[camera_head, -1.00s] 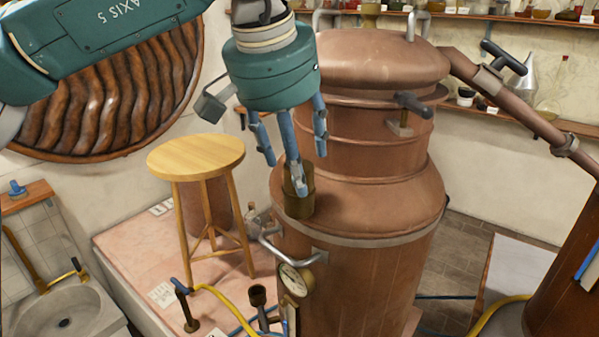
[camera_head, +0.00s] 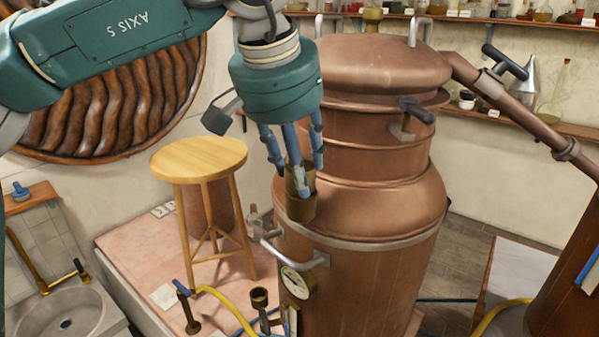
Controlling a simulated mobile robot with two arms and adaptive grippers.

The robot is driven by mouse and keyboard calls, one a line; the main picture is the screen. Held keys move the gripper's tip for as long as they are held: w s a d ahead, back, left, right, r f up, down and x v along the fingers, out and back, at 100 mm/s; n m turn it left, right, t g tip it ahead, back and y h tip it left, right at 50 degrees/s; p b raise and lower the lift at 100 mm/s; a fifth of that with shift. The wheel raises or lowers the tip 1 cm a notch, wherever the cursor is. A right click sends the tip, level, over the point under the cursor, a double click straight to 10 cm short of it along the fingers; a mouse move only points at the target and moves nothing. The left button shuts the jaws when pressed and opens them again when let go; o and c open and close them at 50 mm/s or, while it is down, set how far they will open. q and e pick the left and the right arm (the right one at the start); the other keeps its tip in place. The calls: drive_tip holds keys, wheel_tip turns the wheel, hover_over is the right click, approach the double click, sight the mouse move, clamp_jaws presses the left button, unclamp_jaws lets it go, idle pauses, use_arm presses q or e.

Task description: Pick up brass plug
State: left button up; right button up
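The brass plug (camera_head: 295,184) is a dull brass cylinder at the left shoulder of the large copper still (camera_head: 365,195). A wider brass collar (camera_head: 301,210) shows just below it. My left gripper (camera_head: 298,178) points down over the plug from a teal wrist. Its blue-grey fingers stand around the plug's upper part, one in front, others at the left and right. The front finger covers part of the plug. I cannot tell whether the fingers press on it. My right gripper is not in view.
A wooden stool (camera_head: 198,160) stands left of the still. A grey handle (camera_head: 295,252) and a gauge (camera_head: 297,281) stick out below the plug. A dark-gripped handle (camera_head: 415,108) is on the still's neck. A copper pipe (camera_head: 530,118) slopes down at the right.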

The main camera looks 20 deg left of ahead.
use_arm(q)
wheel_tip(320, 180, up, 20)
drive_tip(key=p, duration=0.1)
drive_tip(key=shift+f, duration=0.2)
idle(0.8)
